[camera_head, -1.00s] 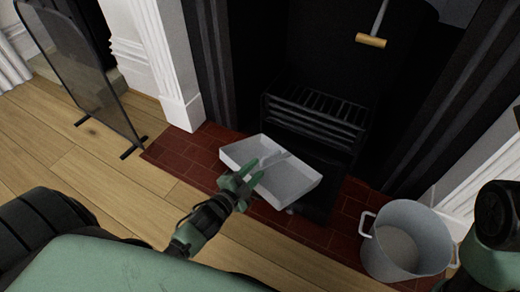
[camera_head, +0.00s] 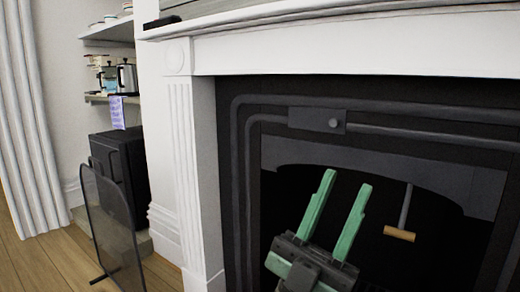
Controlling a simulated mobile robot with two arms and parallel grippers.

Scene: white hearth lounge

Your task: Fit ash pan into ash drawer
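My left gripper (camera_head: 335,212) is raised in front of the dark fireplace opening. Its two green fingers point up and stand apart, with nothing between them. The ash pan and the ash drawer are not in view; the picture cuts off above the grate and hearth. My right gripper is not in view.
A tool with a wooden cross handle (camera_head: 400,234) hangs in the opening, right of my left gripper. The white mantel (camera_head: 330,45) and pillar (camera_head: 187,150) frame the fireplace. A mesh screen (camera_head: 112,222) stands at left, before a black box (camera_head: 120,165). Shelves hold a kettle (camera_head: 127,77).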

